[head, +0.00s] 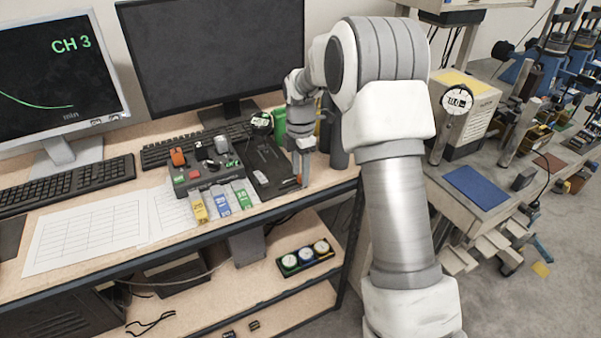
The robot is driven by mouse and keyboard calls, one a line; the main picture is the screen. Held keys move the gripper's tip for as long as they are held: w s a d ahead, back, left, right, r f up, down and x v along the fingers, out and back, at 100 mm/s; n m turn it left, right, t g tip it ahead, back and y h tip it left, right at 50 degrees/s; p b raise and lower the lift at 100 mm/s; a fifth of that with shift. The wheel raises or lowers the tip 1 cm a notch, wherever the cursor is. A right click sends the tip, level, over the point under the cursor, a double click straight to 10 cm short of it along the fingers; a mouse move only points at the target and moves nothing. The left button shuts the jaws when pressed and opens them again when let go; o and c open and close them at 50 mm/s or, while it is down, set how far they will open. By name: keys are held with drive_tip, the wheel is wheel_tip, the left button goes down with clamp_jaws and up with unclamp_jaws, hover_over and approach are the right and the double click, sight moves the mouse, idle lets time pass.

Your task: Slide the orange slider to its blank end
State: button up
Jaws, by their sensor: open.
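A black slider panel (271,156) lies on the desk, with long slots running along it. A small orange piece (299,178), which looks like the orange slider, shows at the near right end of the panel. My gripper (302,176) points down right at this orange piece, and its jaws are open. The fingers partly cover the piece, so I cannot tell whether they touch it. A light grey slider knob (260,177) sits further left on the panel. The markings at the slot ends are too small to read.
A grey control box (208,173) with an orange-red knob (178,157) stands left of the panel. Yellow, blue and green labelled blocks (221,201) lie in front. A green object (279,125) and a dark cylinder (338,146) stand close to my arm. The desk's front edge is near.

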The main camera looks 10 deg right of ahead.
drive_tip(key=shift+f, duration=0.25)
clamp_jaws()
idle(1.4)
